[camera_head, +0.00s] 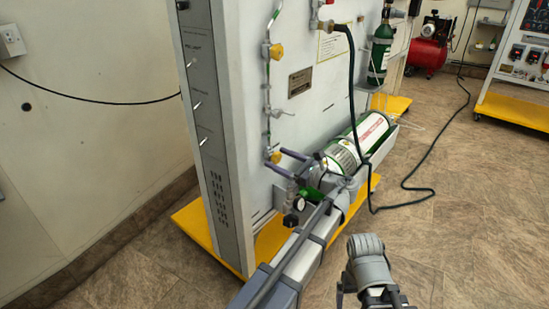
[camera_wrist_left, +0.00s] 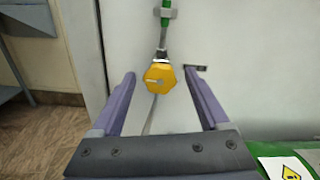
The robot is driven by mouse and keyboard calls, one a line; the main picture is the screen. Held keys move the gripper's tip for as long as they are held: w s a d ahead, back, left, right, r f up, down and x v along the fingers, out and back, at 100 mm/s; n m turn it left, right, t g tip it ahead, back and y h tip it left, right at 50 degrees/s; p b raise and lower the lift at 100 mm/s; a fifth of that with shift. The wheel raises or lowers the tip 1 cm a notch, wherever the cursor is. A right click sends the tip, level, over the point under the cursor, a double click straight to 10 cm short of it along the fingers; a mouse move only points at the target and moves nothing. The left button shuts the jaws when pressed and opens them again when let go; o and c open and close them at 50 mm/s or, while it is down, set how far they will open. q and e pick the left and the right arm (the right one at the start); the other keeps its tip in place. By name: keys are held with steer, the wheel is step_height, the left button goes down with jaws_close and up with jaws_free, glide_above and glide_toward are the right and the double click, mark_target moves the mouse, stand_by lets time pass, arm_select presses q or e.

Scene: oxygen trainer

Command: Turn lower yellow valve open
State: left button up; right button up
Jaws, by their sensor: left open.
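The lower yellow valve (camera_head: 274,156) is a small knob on the thin pipe down the front of the grey trainer panel. It also shows in the left wrist view (camera_wrist_left: 159,77), as a yellow faceted knob with a pale mark at its middle. My left gripper (camera_head: 276,159) is open at this valve. In the left wrist view its fingertips (camera_wrist_left: 159,73) stand on either side of the knob, with a gap visible on both sides. The upper yellow valve (camera_head: 276,50) sits higher on the same pipe.
A green and white cylinder (camera_head: 358,142) lies in a tray right of my left gripper. A black hose (camera_head: 352,100) runs down the panel to the floor. The yellow base (camera_head: 192,222) juts out below. Open floor (camera_head: 470,200) lies to the right.

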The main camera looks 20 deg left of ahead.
arm_select(q)
steer(key=shift+c, duration=0.3)
jaws_close()
steer(key=shift+n, duration=2.8)
steer(key=shift+o, duration=0.3)
jaws_free()
steer(key=shift+s+d, duration=0.1)
